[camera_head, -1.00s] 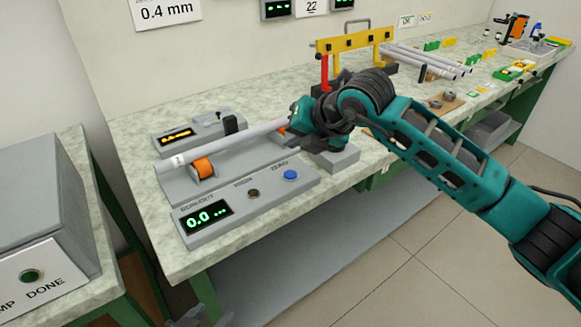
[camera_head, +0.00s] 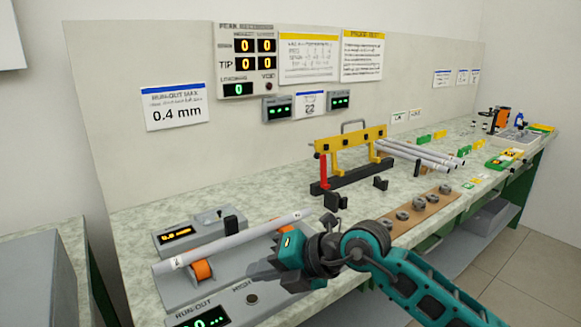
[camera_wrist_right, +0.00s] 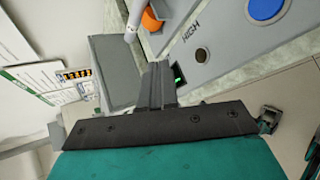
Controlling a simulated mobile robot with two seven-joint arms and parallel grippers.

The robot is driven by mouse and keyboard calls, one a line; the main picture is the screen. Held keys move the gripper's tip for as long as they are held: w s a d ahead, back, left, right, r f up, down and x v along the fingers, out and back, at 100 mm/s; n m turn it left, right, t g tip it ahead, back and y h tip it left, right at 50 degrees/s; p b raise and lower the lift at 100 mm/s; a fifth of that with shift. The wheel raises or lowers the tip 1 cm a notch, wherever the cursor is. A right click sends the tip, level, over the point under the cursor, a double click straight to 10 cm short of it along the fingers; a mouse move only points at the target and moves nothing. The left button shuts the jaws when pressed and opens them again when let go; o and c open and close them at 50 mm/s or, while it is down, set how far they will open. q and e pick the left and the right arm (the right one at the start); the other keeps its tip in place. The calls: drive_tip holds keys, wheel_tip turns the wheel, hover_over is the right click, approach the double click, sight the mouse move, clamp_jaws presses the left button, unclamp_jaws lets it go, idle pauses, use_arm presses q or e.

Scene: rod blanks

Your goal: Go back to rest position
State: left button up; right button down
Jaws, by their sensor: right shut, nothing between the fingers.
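My right gripper (camera_head: 262,272) is at the lower middle of the head view, in front of the run-out gauge (camera_head: 176,287). Its fingers are shut with nothing between them and point left. A grey rod (camera_head: 240,240) lies on the gauge's orange roller (camera_head: 201,270), apart from the fingers in the picture. In the right wrist view the shut fingers (camera_wrist_right: 155,85) show in the middle, with the rod's end (camera_wrist_right: 132,20) beyond them at the top. My left gripper is not in view.
A yellow rack (camera_head: 350,146) on a black base stands behind the arm. Several grey rods (camera_head: 425,153) lie to its right. A wooden strip (camera_head: 432,210) with dark rings lies near the bench's front edge. The speckled bench (camera_head: 130,225) is bare at the left.

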drive_tip(key=s+a+r+m+t+y+p, duration=0.1)
drive_tip(key=s+r+m+t+y+p, duration=0.1)
drive_tip(key=s+r+m+y, duration=0.4)
drive_tip(key=d+f+m+t+h+p, duration=0.2)
drive_tip(key=d+f+m+t+h, duration=0.3)
drive_tip(key=d+m, duration=0.4)
drive_tip(key=d+f+m+t+h+p, duration=0.1)
drive_tip(key=d+f+m+t+h, duration=0.45)
drive_tip(key=m, duration=0.55)
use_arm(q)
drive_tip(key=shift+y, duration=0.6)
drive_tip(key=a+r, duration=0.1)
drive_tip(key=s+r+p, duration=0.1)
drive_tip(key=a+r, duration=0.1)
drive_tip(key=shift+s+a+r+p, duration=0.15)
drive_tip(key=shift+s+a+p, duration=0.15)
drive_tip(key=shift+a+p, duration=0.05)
use_arm(e)
drive_tip(key=s+d+f+m+g+h, duration=0.4)
drive_tip(key=s+d+f+m+g, duration=0.2)
drive_tip(key=s+d+f, duration=0.3)
drive_tip(key=s+f, duration=0.4)
drive_tip(key=shift+s+f+m, duration=0.2)
drive_tip(key=shift+f+m, duration=0.15)
drive_tip(key=shift+m, duration=0.05)
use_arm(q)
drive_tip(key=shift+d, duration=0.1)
